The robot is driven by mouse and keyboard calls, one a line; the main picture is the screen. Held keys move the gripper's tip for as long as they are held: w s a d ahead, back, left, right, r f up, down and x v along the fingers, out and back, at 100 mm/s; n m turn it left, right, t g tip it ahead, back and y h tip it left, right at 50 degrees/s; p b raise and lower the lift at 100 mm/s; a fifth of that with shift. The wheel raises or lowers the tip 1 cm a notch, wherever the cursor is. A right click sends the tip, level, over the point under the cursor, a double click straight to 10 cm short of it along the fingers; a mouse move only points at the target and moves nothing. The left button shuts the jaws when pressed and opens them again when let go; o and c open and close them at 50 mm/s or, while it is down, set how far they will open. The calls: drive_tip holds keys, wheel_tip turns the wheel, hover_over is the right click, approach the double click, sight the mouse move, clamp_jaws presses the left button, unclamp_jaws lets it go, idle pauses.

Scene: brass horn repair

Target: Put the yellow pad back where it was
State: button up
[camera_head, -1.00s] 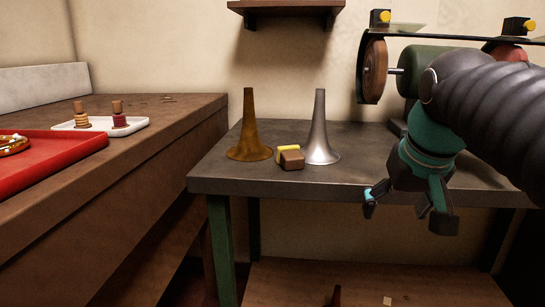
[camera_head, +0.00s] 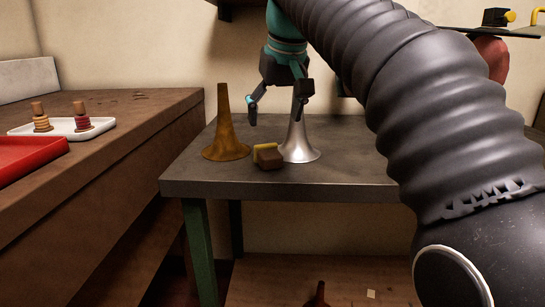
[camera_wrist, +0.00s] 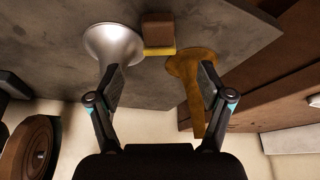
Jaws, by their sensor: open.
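The yellow pad (camera_head: 264,147) sits on the grey table (camera_head: 340,187), against a brown block (camera_head: 269,161); I cannot tell whether the two are joined. They stand between a brass horn bell (camera_head: 224,135) and a silver horn bell (camera_head: 299,145). My gripper (camera_head: 277,113) is open and empty, above the table over the two bells. In the wrist view the yellow strip (camera_wrist: 159,51) and brown block (camera_wrist: 157,30) lie beyond the open fingers (camera_wrist: 160,76), with the silver bell (camera_wrist: 112,42) left and the brass bell (camera_wrist: 192,65) right. My gripper hides the silver bell's top.
A brown bench (camera_head: 110,165) at left holds a white tray (camera_head: 62,129) with two spools and a red tray (camera_head: 25,155). The two upright bells leave a narrow gap around the pad. The table's front left is clear.

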hover_over(269, 152)
drive_tip(key=s, duration=0.2)
drive_tip(key=f, duration=0.4)
drive_tip(key=shift+s+d, duration=0.15)
drive_tip(key=shift+d, duration=0.1)
drive_tip(key=shift+d+x, duration=0.1)
drive_tip(key=shift+x, duration=1.5)
drive_tip(key=shift+d+x, duration=0.15)
drive_tip(key=shift+x, duration=1.4)
drive_tip(key=shift+c, duration=0.2)
drive_tip(key=c, duration=1.2)
drive_tip(key=shift+c, duration=0.5)
